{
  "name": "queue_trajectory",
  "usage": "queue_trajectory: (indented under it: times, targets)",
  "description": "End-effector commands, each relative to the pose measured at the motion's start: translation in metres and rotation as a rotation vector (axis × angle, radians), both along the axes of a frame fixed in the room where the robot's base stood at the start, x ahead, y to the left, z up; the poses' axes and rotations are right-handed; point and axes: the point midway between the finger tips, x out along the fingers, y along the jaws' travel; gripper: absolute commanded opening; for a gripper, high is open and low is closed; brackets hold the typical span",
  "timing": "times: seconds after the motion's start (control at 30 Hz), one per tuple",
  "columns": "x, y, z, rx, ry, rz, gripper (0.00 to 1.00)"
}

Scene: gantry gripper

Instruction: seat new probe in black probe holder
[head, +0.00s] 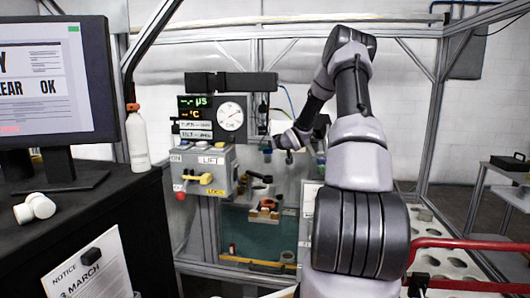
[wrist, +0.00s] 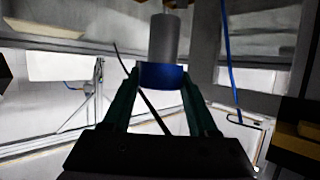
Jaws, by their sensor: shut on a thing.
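In the wrist view my gripper (wrist: 160,78) has its two green fingers closed on the blue band of a grey cylinder (wrist: 163,38), which looks like the probe. The cylinder stands straight up along the fingers in that picture. In the head view my gripper (head: 268,146) is just below and right of the round dial; the held probe is too small to make out there. I cannot clearly identify the black probe holder; a dark bracket-like part (head: 260,178) shows below my gripper in the head view.
A gauge panel (head: 212,118) and a grey LIFT control box (head: 203,168) with a yellow handle stand left of my gripper. An orange-brown clamp part (head: 265,208) sits below, over a teal-floored tank (head: 258,240). A blue cable (wrist: 228,65) hangs right of the cylinder. Red rails (head: 470,243) are at right.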

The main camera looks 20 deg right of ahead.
Motion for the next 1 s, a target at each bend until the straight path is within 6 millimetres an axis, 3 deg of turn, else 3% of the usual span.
queue_trajectory:
  times: [0.37, 1.0]
  targets:
    - [0.0, 0.001, -0.005, -0.002, 0.001, 0.001, 0.0]
    - [0.0, 0.001, -0.055, -0.003, 0.0, 0.001, 0.0]
